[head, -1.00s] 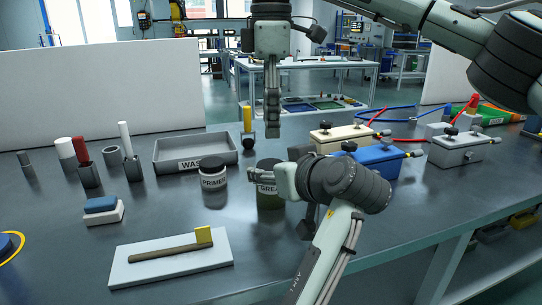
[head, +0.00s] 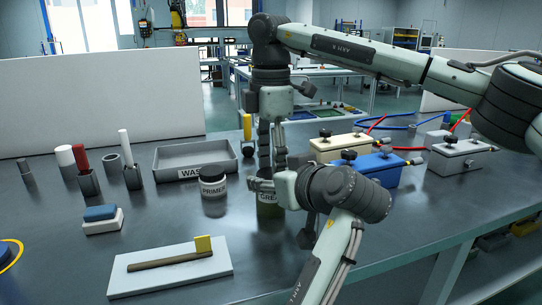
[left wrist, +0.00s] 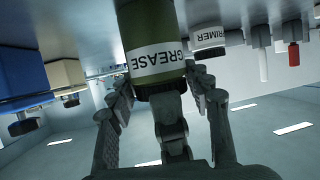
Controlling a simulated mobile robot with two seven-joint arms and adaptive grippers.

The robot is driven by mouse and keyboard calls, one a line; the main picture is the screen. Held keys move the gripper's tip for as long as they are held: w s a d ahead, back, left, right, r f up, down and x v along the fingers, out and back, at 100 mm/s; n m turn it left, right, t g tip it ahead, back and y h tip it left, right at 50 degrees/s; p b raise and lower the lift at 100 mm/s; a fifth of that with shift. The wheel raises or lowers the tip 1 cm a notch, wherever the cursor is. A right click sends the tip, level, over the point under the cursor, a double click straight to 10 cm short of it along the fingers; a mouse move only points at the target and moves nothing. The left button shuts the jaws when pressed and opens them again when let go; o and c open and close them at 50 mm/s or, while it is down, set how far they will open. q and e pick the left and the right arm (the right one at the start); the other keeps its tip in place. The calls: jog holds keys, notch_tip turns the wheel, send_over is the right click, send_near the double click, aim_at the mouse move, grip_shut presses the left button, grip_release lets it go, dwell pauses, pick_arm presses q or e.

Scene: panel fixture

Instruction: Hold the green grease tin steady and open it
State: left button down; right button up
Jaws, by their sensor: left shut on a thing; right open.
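The green grease tin (head: 268,211) stands upright on the bench, partly hidden behind my left gripper. It shows upside down in the left wrist view (left wrist: 147,30), with a white GREASE label and a dark lid (left wrist: 160,91). My left gripper (head: 262,184) is shut on the tin's body from the side, with a finger on either side of it in the left wrist view. My right gripper (head: 272,160) points straight down just above the tin, fingers apart. It also shows beyond the lid in the left wrist view. I cannot tell whether it touches the lid.
A PRIMER tin (head: 213,187) stands just left of the grease tin. Behind are a grey WASTE tray (head: 210,155) and a yellow-handled tool (head: 247,130). A blue box (head: 370,168) and a cream box (head: 335,148) stand at right. A white board (head: 150,280) with a hammer-like tool lies in front.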

jog(key=c, duration=1.2)
jog(key=n, duration=0.6)
jog(key=shift+n, duration=0.4)
jog(key=o, duration=1.3)
jog(key=shift+r, duration=0.1)
